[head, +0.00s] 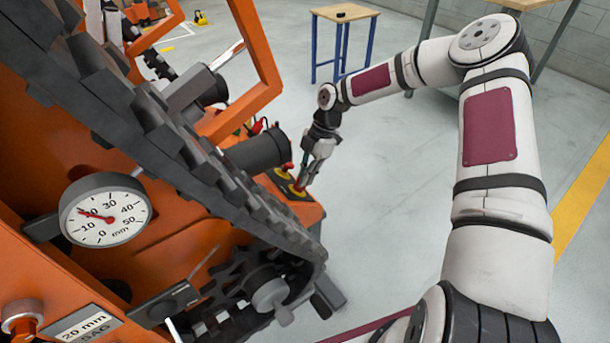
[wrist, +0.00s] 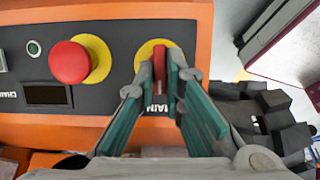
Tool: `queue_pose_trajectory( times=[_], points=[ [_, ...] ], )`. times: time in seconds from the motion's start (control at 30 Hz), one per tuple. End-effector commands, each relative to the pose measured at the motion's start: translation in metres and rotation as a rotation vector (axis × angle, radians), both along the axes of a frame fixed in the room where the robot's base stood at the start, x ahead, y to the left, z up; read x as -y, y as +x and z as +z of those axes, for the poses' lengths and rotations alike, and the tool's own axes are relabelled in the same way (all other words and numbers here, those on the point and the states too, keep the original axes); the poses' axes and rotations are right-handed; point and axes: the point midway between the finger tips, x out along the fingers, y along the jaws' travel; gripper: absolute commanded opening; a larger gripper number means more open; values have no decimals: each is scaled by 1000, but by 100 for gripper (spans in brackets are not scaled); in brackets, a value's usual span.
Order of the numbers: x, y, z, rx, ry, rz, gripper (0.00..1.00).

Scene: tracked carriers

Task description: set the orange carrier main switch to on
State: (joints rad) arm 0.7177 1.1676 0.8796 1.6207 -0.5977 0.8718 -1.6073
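The main switch (wrist: 160,62) is a red handle on a yellow disc, set in a dark panel (wrist: 120,120) on the orange carrier (head: 200,251). Its handle stands upright in the wrist view, with the word MAIN partly visible below it. My gripper (wrist: 161,76) has one finger on each side of the handle, and the fingertips appear closed against it. In the head view my gripper (head: 302,182) reaches down to the panel at the carrier's end, and the switch is mostly hidden there. The switch's position marks are covered by the fingers.
A red mushroom button (wrist: 69,62) on a yellow disc sits left of the switch. Black track (head: 165,130) and a dark cylinder (head: 257,153) are close by. A gauge (head: 106,210) is at left. A blue-legged table (head: 345,14) stands behind; the floor at right is clear.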

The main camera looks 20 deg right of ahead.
Motion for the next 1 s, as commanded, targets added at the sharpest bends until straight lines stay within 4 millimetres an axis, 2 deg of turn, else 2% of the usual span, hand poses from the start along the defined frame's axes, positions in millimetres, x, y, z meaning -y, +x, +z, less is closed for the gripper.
queue_pose_trajectory(
  times=[0.47, 1.0],
  points=[
    [0, 1, 0, -32, -11, -42, 0],
    [-1, 5, -1, -295, -98, -376, 0]
  ],
)
